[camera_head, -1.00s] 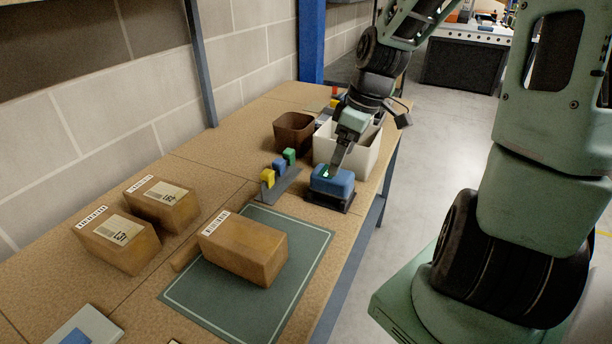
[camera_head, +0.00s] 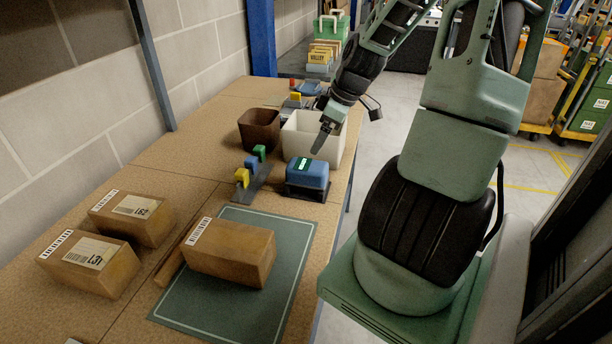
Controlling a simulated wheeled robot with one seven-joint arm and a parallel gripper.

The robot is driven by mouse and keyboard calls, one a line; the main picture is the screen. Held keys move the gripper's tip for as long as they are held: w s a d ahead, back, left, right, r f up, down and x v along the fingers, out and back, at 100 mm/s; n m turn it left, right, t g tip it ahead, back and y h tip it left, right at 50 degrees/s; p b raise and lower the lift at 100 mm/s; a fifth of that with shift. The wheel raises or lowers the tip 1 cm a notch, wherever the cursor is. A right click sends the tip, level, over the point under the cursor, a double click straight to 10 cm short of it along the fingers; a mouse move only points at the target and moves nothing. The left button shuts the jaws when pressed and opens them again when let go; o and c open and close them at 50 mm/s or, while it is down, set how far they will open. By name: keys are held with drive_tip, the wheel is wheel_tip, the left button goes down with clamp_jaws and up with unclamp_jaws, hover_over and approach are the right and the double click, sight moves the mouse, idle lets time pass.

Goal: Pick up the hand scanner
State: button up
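No thing in view shows clearly as a hand scanner. A blue device with a lit green display (camera_head: 307,171) sits on a black base on the bench, left of my arm. A low grey rack (camera_head: 257,187) beside it holds yellow, blue and green pieces, too small to identify. My gripper (camera_head: 318,153) points down just above the back of the blue device, in front of the white bin. A small gap seems to show between its tip and the device. Its fingers are seen edge-on, so their opening is unclear, and no object shows in them.
A white bin (camera_head: 334,157) and a brown bin (camera_head: 259,143) stand behind the device. A carton (camera_head: 229,265) lies on a green mat (camera_head: 207,307). Two more cartons, one of them here (camera_head: 90,278), stand at left. Small coloured items lie at the bench's far end.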

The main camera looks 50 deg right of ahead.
sight(308, 165)
drive_tip(key=x, duration=0.5)
drive_tip(key=shift+f, duration=0.25)
drive_tip(key=x, duration=0.4)
drive_tip(key=shift+s+a+f, duration=0.1)
drive_tip(key=shift+s+a, duration=0.05)
drive_tip(key=shift+a, duration=0.2)
drive_tip(key=shift+f, duration=0.45)
drive_tip(key=shift+f, duration=0.25)
drive_tip(key=shift+c, duration=0.4)
drive_tip(key=c, duration=1.2)
